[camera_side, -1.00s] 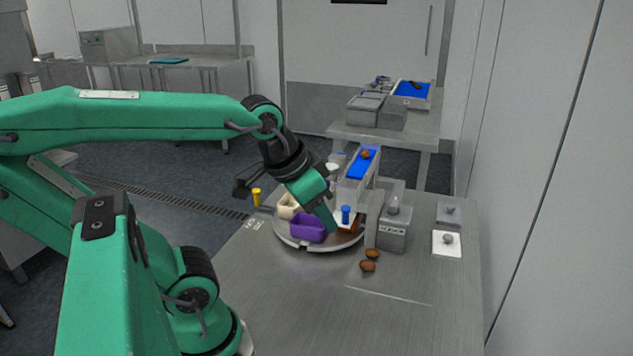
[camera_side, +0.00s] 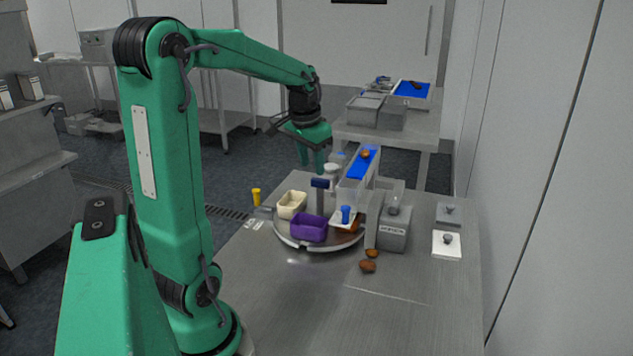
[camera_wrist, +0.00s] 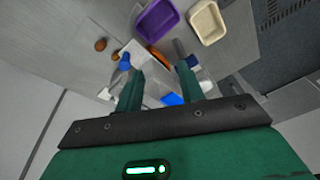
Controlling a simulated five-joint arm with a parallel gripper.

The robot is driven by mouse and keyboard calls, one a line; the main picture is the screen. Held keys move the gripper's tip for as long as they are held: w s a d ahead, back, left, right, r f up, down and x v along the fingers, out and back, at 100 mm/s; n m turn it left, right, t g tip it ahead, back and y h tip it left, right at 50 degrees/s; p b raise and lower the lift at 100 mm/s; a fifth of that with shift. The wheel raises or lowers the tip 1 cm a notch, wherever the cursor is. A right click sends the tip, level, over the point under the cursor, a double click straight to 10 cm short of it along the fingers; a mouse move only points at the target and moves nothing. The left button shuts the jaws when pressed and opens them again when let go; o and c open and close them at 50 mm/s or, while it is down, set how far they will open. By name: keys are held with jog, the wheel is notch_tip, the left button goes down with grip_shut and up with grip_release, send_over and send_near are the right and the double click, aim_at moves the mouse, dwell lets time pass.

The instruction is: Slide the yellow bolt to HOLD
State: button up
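The yellow bolt (camera_side: 256,197) stands upright at the left edge of the steel table, with a small pale label plate (camera_side: 254,224) just in front of it. The lettering on the plate is too small to read. The bolt does not show in the wrist view. My gripper (camera_side: 312,168) hangs above the back of the round turntable, to the right of the bolt and well apart from it. In the wrist view my gripper (camera_wrist: 160,70) has its two green fingers apart, with nothing held between them.
The turntable (camera_side: 300,246) carries a cream tray (camera_side: 291,205), a purple tray (camera_side: 309,228) and a dark-blue-topped post (camera_side: 320,184). A blue chute (camera_side: 361,164) and a grey box (camera_side: 394,236) stand to the right. Brown dates (camera_side: 368,266) lie in front. The near table is clear.

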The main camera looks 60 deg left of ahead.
jog(key=s+a+f+n+g, duration=0.15)
jog(key=a+f, duration=0.35)
jog(key=a, duration=0.6)
jog(key=n+h, duration=0.1)
send_over(256, 190)
jog(key=shift+g, duration=0.25)
notch_tip(256, 190, down, 6)
jog(key=shift+s+f, duration=0.1)
jog(key=shift+f, duration=0.15)
jog(key=shift+f, duration=0.1)
jog(key=shift+d+f, duration=0.1)
jog(key=shift+f, duration=3.7)
jog(key=shift+c, duration=0.5)
grip_shut()
